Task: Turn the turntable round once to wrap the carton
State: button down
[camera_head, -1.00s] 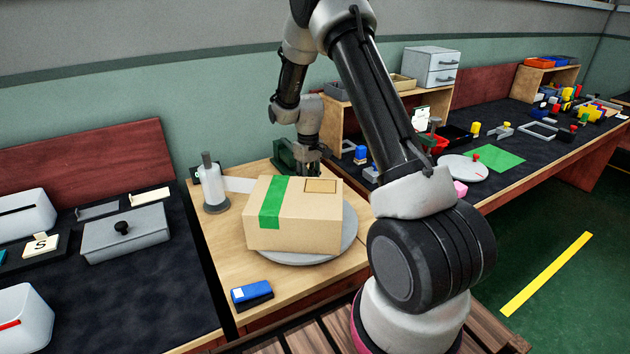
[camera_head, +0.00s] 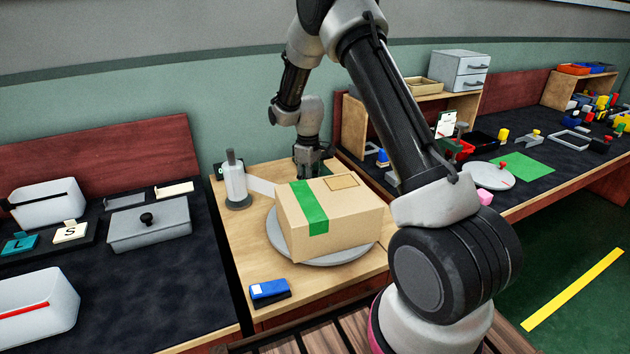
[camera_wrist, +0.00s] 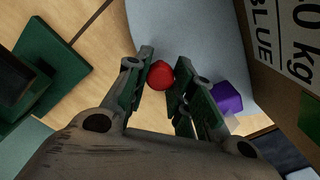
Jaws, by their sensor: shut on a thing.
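The brown carton (camera_head: 345,230) with a green tape stripe sits on the grey round turntable (camera_head: 282,240), turned at an angle to the table edges. A pale strip of film (camera_head: 262,186) runs from the roll on its post (camera_head: 236,185) to the carton's back left. My gripper (camera_head: 307,175) reaches down behind the carton, its tips hidden in the head view. In the wrist view my gripper (camera_wrist: 166,60) is shut on a red knob (camera_wrist: 160,75) over the turntable's grey surface (camera_wrist: 190,30). The carton's printed side (camera_wrist: 285,60) stands close to the right.
A blue box-like thing (camera_head: 269,290) lies at the table's front left. A dark green block (camera_wrist: 45,65) stands left of my gripper, and a purple piece (camera_wrist: 228,97) lies right of it. Benches with trays (camera_head: 150,225) and a shelf (camera_head: 430,100) flank the table.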

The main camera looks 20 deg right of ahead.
aim_at(274, 217)
jog(key=shift+a+n, duration=1.7)
jog(key=shift+a, duration=0.5)
jog(key=shift+s+a+n, duration=0.3)
jog(key=shift+a+n, duration=0.4)
jog(key=shift+a, duration=0.15)
jog(key=shift+s+a+n, duration=0.3)
jog(key=shift+a+n, duration=0.4)
jog(key=shift+a, duration=0.15)
jog(key=shift+s+a+n, duration=0.3)
jog(key=shift+a+n, duration=0.2)
jog(key=shift+a, duration=0.05)
jog(key=shift+s+a+n, duration=0.3)
jog(key=shift+a+n, duration=0.2)
jog(key=shift+s+a+n, duration=1)
jog(key=shift+a+n, duration=0.15)
jog(key=shift+n, duration=0.05)
jog(key=shift+s+a+n, duration=0.55)
jog(key=shift+s+n, duration=0.2)
jog(key=shift+s+a+n, duration=0.55)
jog(key=shift+s+n, duration=0.2)
jog(key=c, duration=1.2)
grip_release()
jog(key=shift+s, duration=0.1)
